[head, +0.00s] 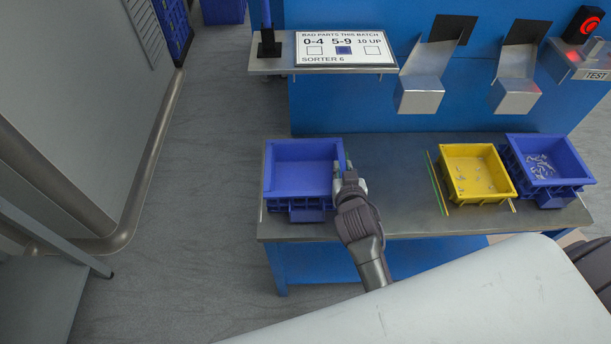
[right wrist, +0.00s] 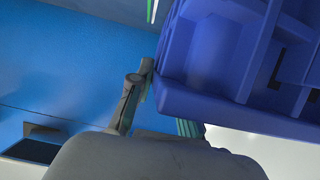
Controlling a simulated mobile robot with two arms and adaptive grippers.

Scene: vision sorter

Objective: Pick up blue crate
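An empty blue crate (head: 303,199) stands on the left end of the metal-topped bench in the head view. A second blue crate (head: 560,184), with small metal parts in it, stands at the bench's right end. My right gripper (head: 349,174) is at the right wall of the empty crate, with its fingers about the rim. In the right wrist view a blue crate (right wrist: 205,102) fills the upper right, and one finger (right wrist: 132,98) lies close beside its edge. The other finger is partly hidden by the crate, so its grip is unclear. My left gripper is out of view.
A yellow crate (head: 479,199) with small parts stands left of the full blue crate, with thin coloured strips (head: 437,184) beside it. Two metal chutes (head: 420,94) overhang the bench's back. A sign (head: 345,48) stands on a shelf. The bench top (head: 400,190) is bare mid-way.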

